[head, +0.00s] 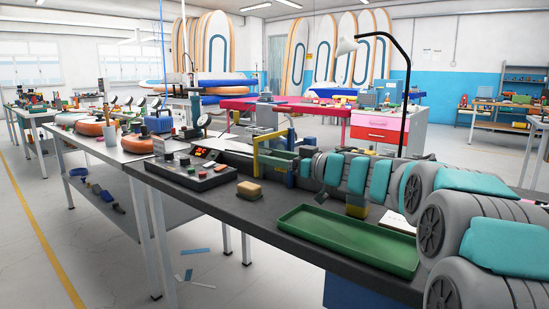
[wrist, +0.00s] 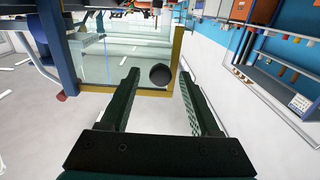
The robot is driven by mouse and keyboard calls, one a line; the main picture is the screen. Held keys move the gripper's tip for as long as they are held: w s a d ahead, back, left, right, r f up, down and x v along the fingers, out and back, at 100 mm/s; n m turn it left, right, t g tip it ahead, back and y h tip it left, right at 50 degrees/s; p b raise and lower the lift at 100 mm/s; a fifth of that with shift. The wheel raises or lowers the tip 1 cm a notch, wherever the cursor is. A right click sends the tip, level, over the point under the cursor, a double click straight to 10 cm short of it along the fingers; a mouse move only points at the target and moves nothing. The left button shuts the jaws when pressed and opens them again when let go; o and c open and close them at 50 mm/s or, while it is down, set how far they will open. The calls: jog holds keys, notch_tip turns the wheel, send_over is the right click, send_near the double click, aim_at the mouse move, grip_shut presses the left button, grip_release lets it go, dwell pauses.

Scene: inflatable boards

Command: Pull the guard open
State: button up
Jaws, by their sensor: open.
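The guard (wrist: 120,62) is a clear panel with a yellow frame, seen in the wrist view. A round black knob (wrist: 160,75) sits near its right edge. My gripper (wrist: 159,73) is open, with the knob in line between its two dark green fingertips. I cannot tell whether the fingertips reach around the knob or stop short of it. Nothing is held. In the head view the yellow frame (head: 256,151) stands on the bench, just left of my arm's end. My arm hides part of that area, and the knob cannot be made out there.
The dark bench (head: 262,218) carries a control box (head: 197,172) with a red display, a yellow block (head: 249,191) and a green tray (head: 347,238) below my arm. A black lamp (head: 405,95) rises behind my arm. A blue post (wrist: 57,50) stands left of the guard.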

jog(key=v, duration=0.7)
jog(key=shift+s+d, duration=0.2)
jog(key=shift+d, duration=0.1)
